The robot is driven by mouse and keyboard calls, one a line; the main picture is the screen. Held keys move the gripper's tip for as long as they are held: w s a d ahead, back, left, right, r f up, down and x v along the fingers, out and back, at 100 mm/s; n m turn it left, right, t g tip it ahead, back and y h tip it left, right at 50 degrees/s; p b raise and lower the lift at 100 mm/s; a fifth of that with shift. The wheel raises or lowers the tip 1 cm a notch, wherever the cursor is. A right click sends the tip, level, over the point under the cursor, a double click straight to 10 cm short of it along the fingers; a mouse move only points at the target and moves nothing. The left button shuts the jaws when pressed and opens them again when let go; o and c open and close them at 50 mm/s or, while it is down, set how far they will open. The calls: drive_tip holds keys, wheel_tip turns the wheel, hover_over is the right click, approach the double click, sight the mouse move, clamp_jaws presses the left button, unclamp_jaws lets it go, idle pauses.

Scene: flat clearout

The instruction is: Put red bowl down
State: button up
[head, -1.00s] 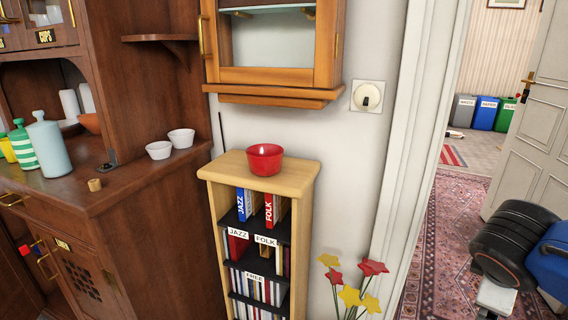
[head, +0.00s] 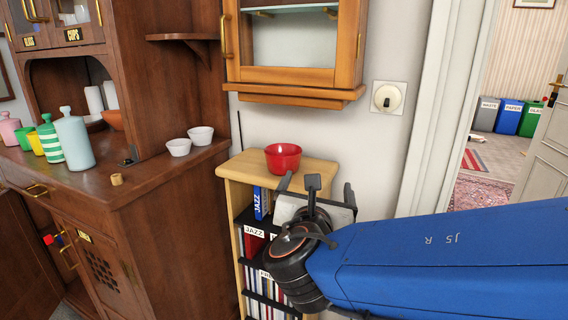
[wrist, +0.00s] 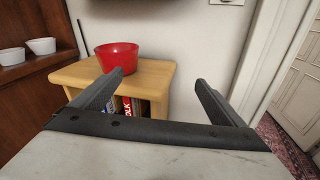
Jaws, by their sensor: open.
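A red bowl (head: 283,158) stands upright on top of the light wooden shelf (head: 236,169). It also shows in the wrist view (wrist: 117,57), beyond my left finger and resting on the shelf top (wrist: 151,76). My gripper (head: 315,186) is in front of the shelf, just below and right of the bowl in the head view. In the wrist view my gripper (wrist: 160,80) has its two fingers wide apart with nothing between them. It is apart from the bowl.
A wooden wall cabinet (head: 292,75) hangs above the shelf. A light switch (head: 388,97) and a doorway are to the right.

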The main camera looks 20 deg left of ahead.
sight(285, 160)
drive_tip(key=s+a+r+n+y, duration=0.1)
drive_tip(key=s+a+n+y, duration=0.2)
drive_tip(key=a, duration=0.4)
drive_tip(key=x, duration=1.1)
drive_tip(key=shift+w+d+r, duration=0.2)
drive_tip(key=shift+w, duration=0.1)
drive_tip(key=shift+a+x, duration=0.15)
drive_tip(key=shift+x, duration=1.2)
drive_tip(key=shift+a+x, duration=0.1)
drive_tip(key=shift+x, duration=1.2)
drive_tip(key=shift+r, duration=0.15)
drive_tip(key=c, duration=1.3)
drive_tip(key=shift+s, duration=0.1)
